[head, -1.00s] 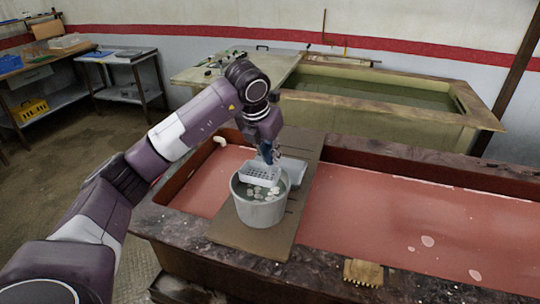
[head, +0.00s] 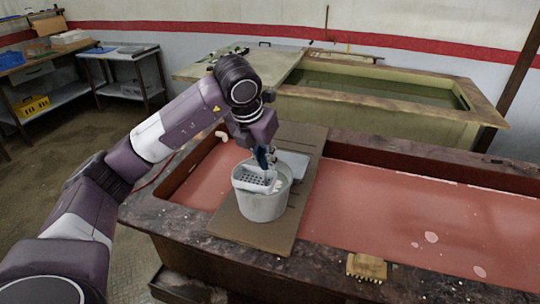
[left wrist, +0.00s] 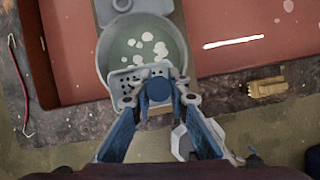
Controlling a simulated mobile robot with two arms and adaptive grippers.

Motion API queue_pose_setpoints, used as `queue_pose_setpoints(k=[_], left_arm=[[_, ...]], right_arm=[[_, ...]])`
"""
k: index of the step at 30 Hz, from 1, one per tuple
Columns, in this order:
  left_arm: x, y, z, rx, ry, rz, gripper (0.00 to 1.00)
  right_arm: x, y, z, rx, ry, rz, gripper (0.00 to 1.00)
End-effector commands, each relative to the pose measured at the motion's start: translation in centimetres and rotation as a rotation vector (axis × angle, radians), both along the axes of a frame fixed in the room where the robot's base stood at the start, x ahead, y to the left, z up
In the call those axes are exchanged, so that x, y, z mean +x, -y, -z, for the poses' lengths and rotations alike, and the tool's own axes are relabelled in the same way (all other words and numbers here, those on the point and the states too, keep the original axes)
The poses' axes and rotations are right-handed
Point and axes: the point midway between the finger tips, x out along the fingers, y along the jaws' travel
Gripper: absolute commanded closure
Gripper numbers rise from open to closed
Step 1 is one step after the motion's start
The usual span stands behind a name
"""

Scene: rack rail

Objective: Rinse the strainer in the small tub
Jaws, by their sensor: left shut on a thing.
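The small tub (head: 262,207) is a grey-white round bucket on a brown board, with water and pale bits or foam inside, seen also in the left wrist view (left wrist: 182,60). The strainer (head: 252,178) is a light grey perforated basket, tilted at the left part of the tub's mouth; it shows in the left wrist view (left wrist: 122,84) too. I cannot tell whether it touches the rim or the water. My left gripper (head: 264,160) has blue fingers and is shut on the strainer; its fingers show in the left wrist view (left wrist: 158,92). My right gripper is not in view.
A pale tray (head: 295,164) lies behind the tub on the board (head: 285,235). The board spans a long trough (head: 400,215) of reddish liquid. A tan toothed block (head: 366,267) sits on the front ledge. A green-water basin (head: 375,92) stands behind.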

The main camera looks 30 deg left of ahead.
Motion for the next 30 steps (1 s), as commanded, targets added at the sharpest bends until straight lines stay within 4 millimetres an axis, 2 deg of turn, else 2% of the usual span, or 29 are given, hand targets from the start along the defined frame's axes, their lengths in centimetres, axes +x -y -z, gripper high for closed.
queue_pose_setpoints(k=[12,30], left_arm=[[-6.2,1.4,0.2,0.003,0.002,0.002,1.0],[-15.0,3.5,0.1,0.003,0.001,0.002,1.0]], right_arm=[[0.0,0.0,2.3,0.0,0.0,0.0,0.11],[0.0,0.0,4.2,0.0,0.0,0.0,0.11]])
